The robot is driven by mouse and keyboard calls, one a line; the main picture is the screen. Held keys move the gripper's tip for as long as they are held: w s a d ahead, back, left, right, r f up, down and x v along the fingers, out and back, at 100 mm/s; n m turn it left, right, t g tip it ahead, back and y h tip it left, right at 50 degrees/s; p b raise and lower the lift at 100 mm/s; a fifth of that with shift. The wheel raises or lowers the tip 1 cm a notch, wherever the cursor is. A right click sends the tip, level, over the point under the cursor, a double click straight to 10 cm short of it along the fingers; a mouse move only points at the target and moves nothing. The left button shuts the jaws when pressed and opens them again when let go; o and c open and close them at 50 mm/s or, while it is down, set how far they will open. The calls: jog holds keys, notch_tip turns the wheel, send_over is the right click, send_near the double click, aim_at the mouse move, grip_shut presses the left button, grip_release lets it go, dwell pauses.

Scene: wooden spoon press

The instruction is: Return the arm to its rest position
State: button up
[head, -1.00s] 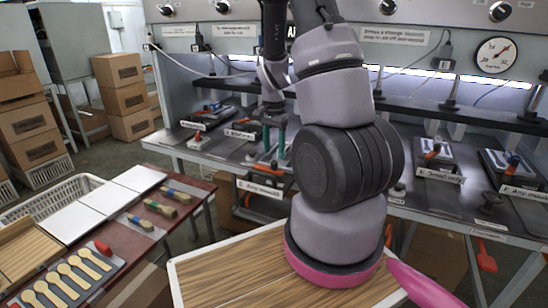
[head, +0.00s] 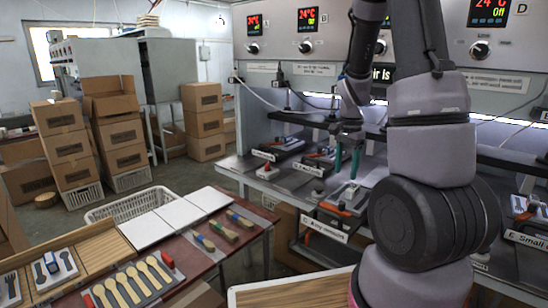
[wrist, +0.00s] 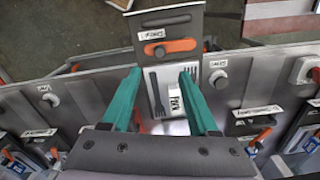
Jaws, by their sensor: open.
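My gripper (head: 347,160) hangs in front of the press bench in the head view, its two green fingers apart and nothing between them. In the wrist view my gripper (wrist: 160,88) is open, with the fingers spread above a plate (wrist: 172,95) that shows a fork shape and a "Fork" label. Beyond the fingertips lies a dark holder with an orange handle (wrist: 170,47). My arm fills the right side of the head view and hides part of the bench.
The press bench (head: 240,165) carries several labelled stations. Display panels and knobs line the machine above it. Cardboard boxes (head: 115,130) stand behind, and a white basket (head: 130,205) is beside the table.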

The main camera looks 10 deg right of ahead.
jog(key=s+a+r+n+t+y, duration=0.1)
jog(key=s+a+r+n+t, duration=0.2)
jog(key=r, duration=0.5)
jog(key=s+a+r+n+t, duration=0.15)
jog(key=a+r, duration=0.25)
jog(key=r, duration=0.4)
jog(key=s+a+r+n+t+y, duration=0.1)
jog(key=s+a+r+n, duration=0.3)
jog(key=s+r, duration=0.5)
jog(key=shift+s+a+t, duration=0.7)
jog(key=shift+s+t, duration=0.15)
jog(key=shift+s, duration=0.1)
